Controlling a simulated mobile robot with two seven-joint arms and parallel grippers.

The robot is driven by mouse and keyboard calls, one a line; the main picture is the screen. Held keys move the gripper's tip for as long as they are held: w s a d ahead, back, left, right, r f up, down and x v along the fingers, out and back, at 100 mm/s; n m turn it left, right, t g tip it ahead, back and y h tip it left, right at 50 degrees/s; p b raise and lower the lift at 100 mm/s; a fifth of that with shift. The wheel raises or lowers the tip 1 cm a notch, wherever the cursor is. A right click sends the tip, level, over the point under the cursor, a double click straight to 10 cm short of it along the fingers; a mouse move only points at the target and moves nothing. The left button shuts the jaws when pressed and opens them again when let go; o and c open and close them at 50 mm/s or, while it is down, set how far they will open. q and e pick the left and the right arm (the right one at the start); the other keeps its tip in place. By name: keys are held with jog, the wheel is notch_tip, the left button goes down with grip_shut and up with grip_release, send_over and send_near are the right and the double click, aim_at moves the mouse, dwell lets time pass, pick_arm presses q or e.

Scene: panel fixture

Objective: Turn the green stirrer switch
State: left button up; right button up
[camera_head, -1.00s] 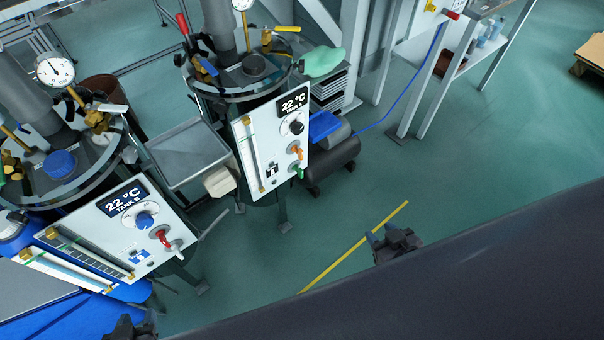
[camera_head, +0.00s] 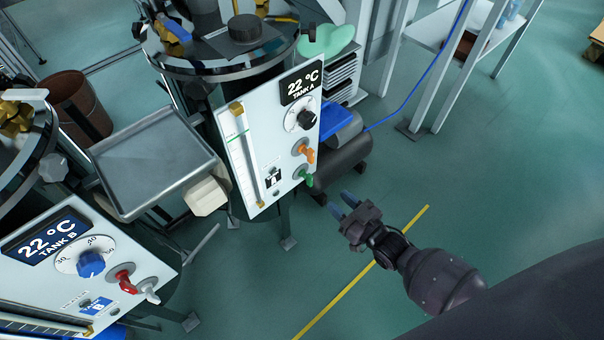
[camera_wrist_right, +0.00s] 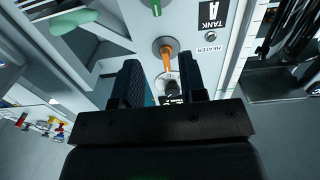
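The green stirrer switch (camera_head: 307,179) is the lowest switch on the white Tank A panel (camera_head: 240,150). It sits below an orange switch (camera_head: 304,152) and a black knob (camera_head: 307,119). In the right wrist view, where the panel appears upside down, the green switch (camera_wrist_right: 156,7) is at the top edge and the orange switch (camera_wrist_right: 167,55) shows beyond the fingers. My right gripper (camera_head: 342,206) is open and empty, to the right of and a little below the green switch, apart from it. Its fingers also show in the wrist view (camera_wrist_right: 160,80). My left gripper is out of view.
The Tank B panel (camera_head: 60,275) with blue, red and grey controls is at lower left. A grey tray (camera_head: 150,165) lies between the tanks. A dark cylinder (camera_head: 345,165) with a blue top is behind the Tank A panel. Open floor surrounds my right gripper.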

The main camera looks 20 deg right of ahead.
aim_at(312, 180)
jog(key=b+x, duration=0.1)
jog(key=x, duration=0.2)
jog(key=f+b+x, duration=0.1)
jog(key=x, duration=0.3)
jog(key=f+x, duration=0.1)
jog(key=x, duration=0.2)
jog(key=shift+w+f+b, duration=0.15)
jog(key=shift+b, duration=0.25)
jog(key=shift+w+a, duration=0.2)
jog(key=shift+w, duration=0.35)
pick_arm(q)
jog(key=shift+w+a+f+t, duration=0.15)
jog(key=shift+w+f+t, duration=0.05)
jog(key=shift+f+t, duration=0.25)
pick_arm(e)
jog(key=shift+w, duration=0.15)
grip_shut()
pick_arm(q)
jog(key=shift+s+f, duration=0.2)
